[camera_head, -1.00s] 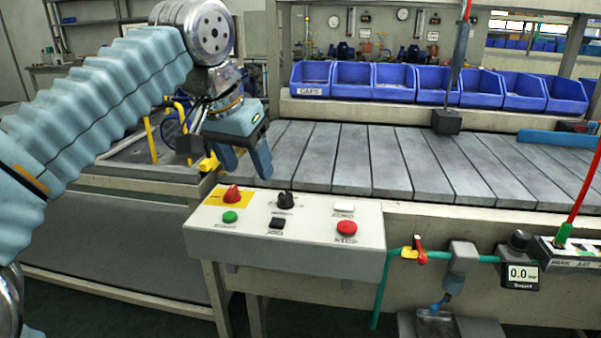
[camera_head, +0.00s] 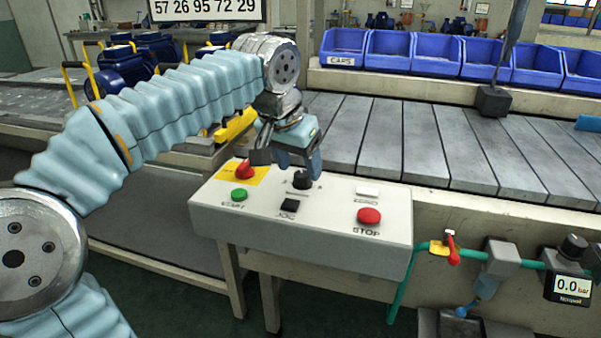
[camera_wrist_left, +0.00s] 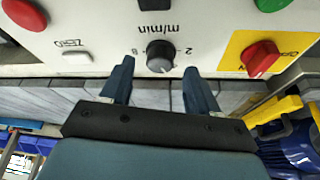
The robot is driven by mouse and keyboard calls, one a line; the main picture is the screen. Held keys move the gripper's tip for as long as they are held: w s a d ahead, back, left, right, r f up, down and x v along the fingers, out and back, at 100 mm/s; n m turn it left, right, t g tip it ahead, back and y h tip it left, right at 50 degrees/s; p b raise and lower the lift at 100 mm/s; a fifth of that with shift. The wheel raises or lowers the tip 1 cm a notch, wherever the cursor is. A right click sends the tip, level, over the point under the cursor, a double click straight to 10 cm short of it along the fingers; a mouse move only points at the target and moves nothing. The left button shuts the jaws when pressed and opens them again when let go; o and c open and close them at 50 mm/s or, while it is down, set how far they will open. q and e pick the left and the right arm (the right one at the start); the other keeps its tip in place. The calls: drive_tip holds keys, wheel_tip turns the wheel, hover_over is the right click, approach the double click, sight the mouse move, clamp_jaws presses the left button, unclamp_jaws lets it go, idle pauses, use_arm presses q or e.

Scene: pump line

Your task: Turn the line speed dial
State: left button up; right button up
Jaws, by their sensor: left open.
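The line speed dial is a black knob (camera_head: 302,180) on top of the white control box (camera_head: 240,222). In the left wrist view the dial (camera_wrist_left: 161,56) shows a light pointer mark and sits below the "m/min" lettering, with figures on both sides. My left gripper (camera_head: 292,170) is open and empty, just behind and above the dial in the head view. In the left wrist view its two fingertips (camera_wrist_left: 158,72) lie on either side of the dial's near edge, and the dial is between and slightly beyond them. I cannot tell whether they touch it. My right gripper is out of view.
Close to the dial are a red knob (camera_head: 244,170) on a yellow plate, a green start button (camera_head: 239,195), a black jog button (camera_head: 289,205), a white zero button (camera_head: 367,192) and a red stop button (camera_head: 369,216). A slatted conveyor (camera_head: 425,145) runs behind.

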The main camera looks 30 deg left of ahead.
use_arm(q)
drive_tip(key=shift+x, duration=1)
drive_tip(key=shift+c, duration=0.2)
drive_tip(key=c, duration=1)
drive_tip(key=shift+r+m, duration=0.1)
drive_tip(key=shift+m, duration=0.2)
drive_tip(key=shift+a+m+h+p, duration=0.1)
drive_tip(key=shift+m+h+p, duration=0.35)
drive_tip(key=shift+m, duration=0.35)
drive_tip(key=m+h+p, duration=0.1)
drive_tip(key=m, duration=0.2)
drive_tip(key=shift+w+a+r+m+p, duration=0.1)
drive_tip(key=shift+m+p, duration=0.2)
drive_tip(key=m+g+h+p, duration=0.1)
drive_tip(key=m, duration=0.2)
drive_tip(key=m+g+h+p, duration=0.1)
drive_tip(key=m, duration=0.1)
drive_tip(key=shift+w+a+m, duration=0.15)
drive_tip(key=shift+m, duration=0.55)
